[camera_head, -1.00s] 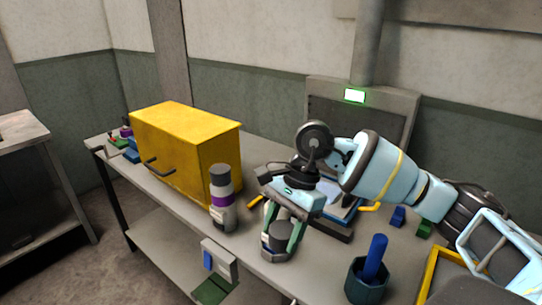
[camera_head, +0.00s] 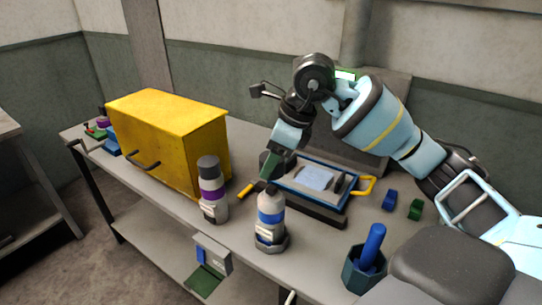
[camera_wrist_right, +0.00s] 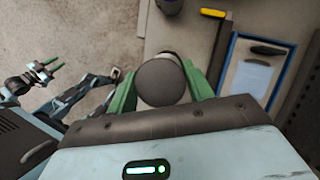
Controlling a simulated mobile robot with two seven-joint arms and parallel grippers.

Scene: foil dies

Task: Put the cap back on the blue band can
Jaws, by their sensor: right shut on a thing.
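My right gripper (camera_head: 270,178) is just above and behind the can's top. In the right wrist view, its green fingers are shut on a round dark grey cap (camera_wrist_right: 163,82). I cannot tell whether the cap touches the can. My left gripper (camera_wrist_right: 50,67) shows small at the left of the right wrist view, its green fingers apart and empty.
A purple band can (camera_head: 212,190) with a dark cap stands left of the blue band can. Behind it is a yellow box (camera_head: 165,140). A blue-rimmed tray (camera_head: 318,182) lies behind right; a dark cup (camera_head: 362,270) with a blue rod stands front right.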

